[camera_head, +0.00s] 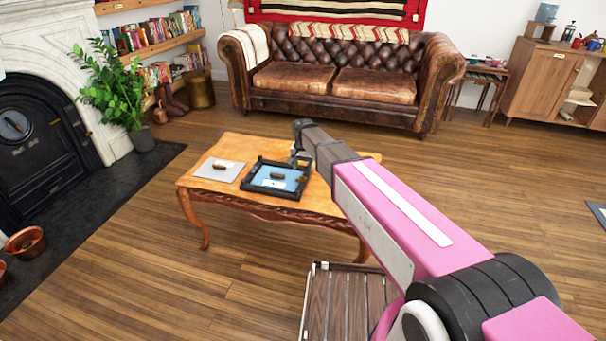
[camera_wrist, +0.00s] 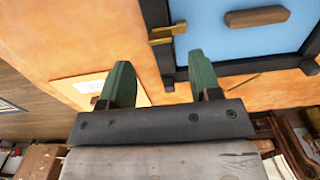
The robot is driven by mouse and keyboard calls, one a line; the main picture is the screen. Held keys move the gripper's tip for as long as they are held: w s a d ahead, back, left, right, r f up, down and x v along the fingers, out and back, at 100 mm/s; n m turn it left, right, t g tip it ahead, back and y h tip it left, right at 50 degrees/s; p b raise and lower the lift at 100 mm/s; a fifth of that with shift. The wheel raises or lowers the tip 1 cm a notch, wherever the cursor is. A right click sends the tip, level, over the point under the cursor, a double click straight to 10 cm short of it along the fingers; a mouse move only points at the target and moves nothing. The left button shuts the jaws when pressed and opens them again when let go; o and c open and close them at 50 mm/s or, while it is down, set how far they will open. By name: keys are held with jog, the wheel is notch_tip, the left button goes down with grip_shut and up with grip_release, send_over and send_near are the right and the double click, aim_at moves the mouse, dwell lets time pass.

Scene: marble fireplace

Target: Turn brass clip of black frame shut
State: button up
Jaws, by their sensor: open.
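The black frame (camera_head: 252,190) lies flat on the wooden table, with a blue panel (camera_head: 275,177) and a wooden handle (camera_wrist: 257,16) inside it. In the wrist view the brass clip (camera_wrist: 167,34) lies across one side bar of the frame, near a corner. Its right end reaches the edge of the blue panel in the picture; I cannot tell its exact turn. My gripper (camera_wrist: 160,72) is open and empty, its green fingers apart, below the clip in the wrist view.
A slatted wooden surface (camera_head: 340,305) is in front. A leather sofa (camera_head: 340,85) stands behind, and a fireplace (camera_head: 40,130) is at left.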

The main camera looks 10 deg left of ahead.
notch_tip(320, 180, up, 6)
jog(key=shift+f, duration=0.15)
dwell(0.3)
jog(key=s+d+f, duration=0.2)
jog(key=s+d, duration=0.5)
jog(key=d, duration=0.4)
jog(key=s+d+f+n, duration=0.1)
jog(key=s+d+f, duration=0.1)
jog(key=s+d, duration=0.4)
jog(key=s+d+f, duration=0.3)
jog(key=s+d, duration=0.4)
jog(key=d, duration=0.9)
jog(key=shift+s+n, duration=0.3)
jog(key=shift+n, duration=0.1)
